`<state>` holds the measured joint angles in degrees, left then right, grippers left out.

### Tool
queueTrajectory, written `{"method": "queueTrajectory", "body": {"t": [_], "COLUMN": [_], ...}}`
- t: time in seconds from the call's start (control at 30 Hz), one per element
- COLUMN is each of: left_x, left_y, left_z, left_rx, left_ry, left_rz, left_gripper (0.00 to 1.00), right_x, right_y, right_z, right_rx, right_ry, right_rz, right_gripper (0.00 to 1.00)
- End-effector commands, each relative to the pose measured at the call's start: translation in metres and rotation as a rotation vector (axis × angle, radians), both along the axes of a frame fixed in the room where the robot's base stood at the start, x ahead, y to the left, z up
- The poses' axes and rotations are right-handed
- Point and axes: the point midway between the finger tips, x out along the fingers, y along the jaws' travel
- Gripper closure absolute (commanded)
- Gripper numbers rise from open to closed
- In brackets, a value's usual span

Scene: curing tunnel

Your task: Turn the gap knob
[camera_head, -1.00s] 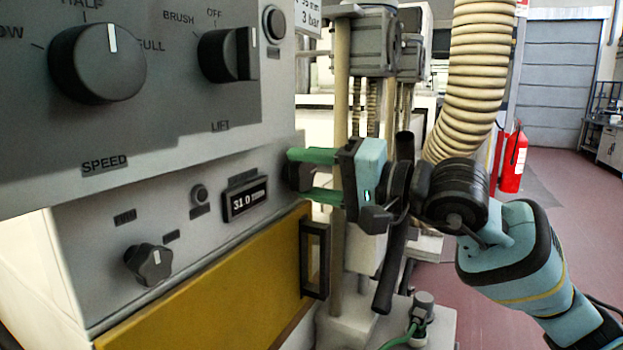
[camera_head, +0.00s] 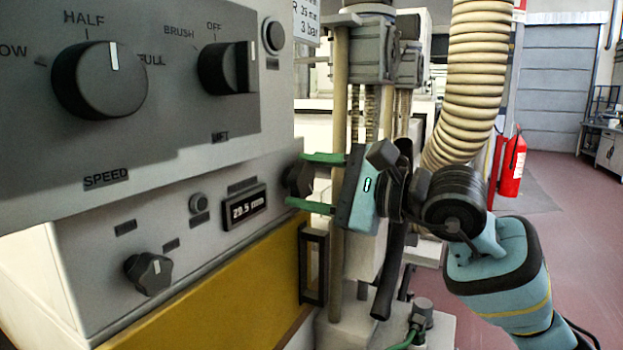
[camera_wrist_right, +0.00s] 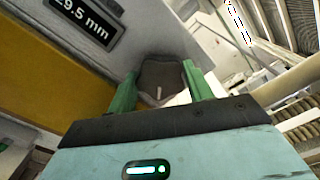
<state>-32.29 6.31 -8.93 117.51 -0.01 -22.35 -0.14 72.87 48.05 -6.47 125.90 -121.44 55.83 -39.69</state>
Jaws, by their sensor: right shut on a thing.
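The gap knob (camera_head: 298,178) is a dark lobed knob at the right end of the lower grey panel. It also shows in the right wrist view (camera_wrist_right: 162,78), with a pale pointer line on its face. My right gripper (camera_head: 312,183) comes in from the right, its two green fingers shut on the knob from either side. The small display (camera_head: 244,206) left of the knob reads 29.5 mm; in the right wrist view its first digit is cut off. My left gripper is not in any view.
A SPEED knob (camera_head: 99,79) and a LIFT knob (camera_head: 228,67) sit on the panel above. A smaller lobed knob (camera_head: 148,272) is at lower left. A ribbed hose (camera_head: 470,85) hangs at right.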

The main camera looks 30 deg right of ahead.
Motion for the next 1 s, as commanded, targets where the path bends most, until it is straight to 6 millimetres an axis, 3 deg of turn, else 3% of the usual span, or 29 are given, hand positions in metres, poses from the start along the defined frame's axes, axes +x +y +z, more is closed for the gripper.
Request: {"method": "queueTrajectory", "body": {"t": [1.0], "left_x": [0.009], "left_y": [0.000], "left_z": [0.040], "left_rx": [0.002], "left_ry": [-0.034], "left_rz": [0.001], "left_gripper": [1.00], "right_x": [0.000], "right_y": [-0.001], "right_z": [0.006], "right_rx": [0.836], "right_ry": [0.486], "right_rz": [0.002], "right_gripper": [0.72]}}
